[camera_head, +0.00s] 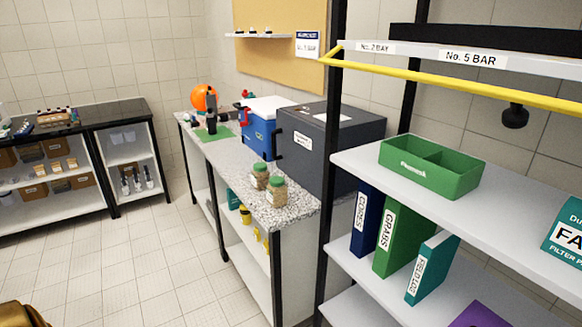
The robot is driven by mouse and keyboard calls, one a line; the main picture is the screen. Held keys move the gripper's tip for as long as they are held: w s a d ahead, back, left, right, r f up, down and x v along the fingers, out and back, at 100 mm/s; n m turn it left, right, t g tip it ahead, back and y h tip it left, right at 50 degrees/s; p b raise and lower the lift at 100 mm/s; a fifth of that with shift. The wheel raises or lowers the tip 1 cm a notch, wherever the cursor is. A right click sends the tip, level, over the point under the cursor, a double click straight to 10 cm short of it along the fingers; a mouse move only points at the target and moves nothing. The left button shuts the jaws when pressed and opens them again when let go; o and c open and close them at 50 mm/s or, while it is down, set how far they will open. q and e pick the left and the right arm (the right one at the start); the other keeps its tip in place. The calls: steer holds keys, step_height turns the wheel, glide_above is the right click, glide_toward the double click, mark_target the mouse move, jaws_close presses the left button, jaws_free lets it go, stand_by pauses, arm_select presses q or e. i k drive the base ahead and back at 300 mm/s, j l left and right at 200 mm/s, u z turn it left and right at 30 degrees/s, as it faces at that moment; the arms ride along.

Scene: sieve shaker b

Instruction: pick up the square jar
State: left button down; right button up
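Two jars with green lids and beige contents stand upright on the speckled counter (232,168), near its close end. One jar (260,180) is a little farther back. The other jar (276,195) is nearer, to its right, and looks slightly boxier. At this size I cannot tell for certain which is the square jar. The two stand close together, and the nearer one partly overlaps the view of the farther one. Neither of my grippers shows in the head view.
A dark grey cabinet (345,160) stands right behind the jars, with a blue box (260,135) farther along. A shelf rack (350,155) with a green tray (428,168) and a yellow bar (450,80) stands close at right. The tiled floor (165,260) left of the counter is clear.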

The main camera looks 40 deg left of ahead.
mark_target(260, 175)
steer(key=u, duration=1.35)
